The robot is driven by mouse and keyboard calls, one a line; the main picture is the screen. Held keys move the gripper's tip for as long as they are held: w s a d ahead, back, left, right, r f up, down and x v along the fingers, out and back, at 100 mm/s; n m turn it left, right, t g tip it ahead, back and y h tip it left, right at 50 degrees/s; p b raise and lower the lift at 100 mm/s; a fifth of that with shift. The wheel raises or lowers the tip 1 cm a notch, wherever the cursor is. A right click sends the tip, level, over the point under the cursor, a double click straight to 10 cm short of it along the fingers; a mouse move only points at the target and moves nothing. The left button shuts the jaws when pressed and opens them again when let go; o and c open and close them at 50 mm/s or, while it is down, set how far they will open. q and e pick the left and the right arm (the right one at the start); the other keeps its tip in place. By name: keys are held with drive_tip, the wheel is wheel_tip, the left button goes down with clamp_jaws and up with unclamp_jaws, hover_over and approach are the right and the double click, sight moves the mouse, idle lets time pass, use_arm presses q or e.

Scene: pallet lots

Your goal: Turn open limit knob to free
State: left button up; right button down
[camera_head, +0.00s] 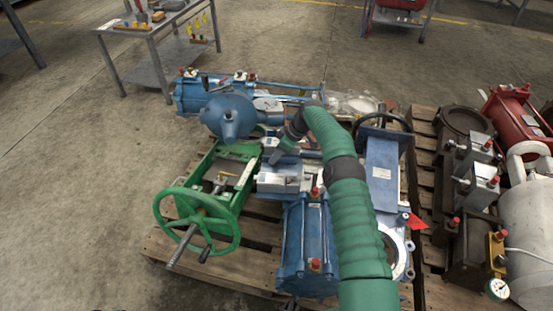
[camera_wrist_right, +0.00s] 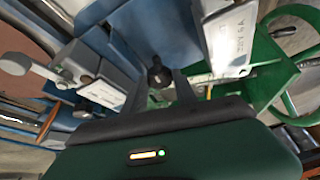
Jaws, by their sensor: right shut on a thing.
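A small dark knob (camera_wrist_right: 159,75) sits between the two fingers of my right gripper (camera_wrist_right: 160,88) in the right wrist view. The gripper is shut on it. In the head view my right gripper (camera_head: 277,156) reaches down to the grey-blue box-shaped unit (camera_head: 280,178) on the valve assembly, and the knob is hidden there by the gripper. The marking that tells the knob's setting cannot be read. My left gripper is not in view.
A green frame with a handwheel (camera_head: 160,215) stands at the left. Blue cylinders (camera_head: 305,245) and a blue gate valve (camera_head: 382,175) share the wooden pallet (camera_head: 250,235). Red and grey equipment (camera_head: 515,115) crowds the right pallet.

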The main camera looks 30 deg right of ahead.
drive_tip(key=shift+d, duration=0.1)
idle(0.4)
drive_tip(key=c, duration=1)
unclamp_jaws()
drive_tip(key=shift+f, duration=0.1)
drive_tip(key=p+v, duration=0.9)
drive_tip(key=v, duration=0.7)
drive_tip(key=shift+s+d+r, duration=0.1)
drive_tip(key=shift+s+r, duration=0.05)
drive_tip(key=shift+r, duration=0.2)
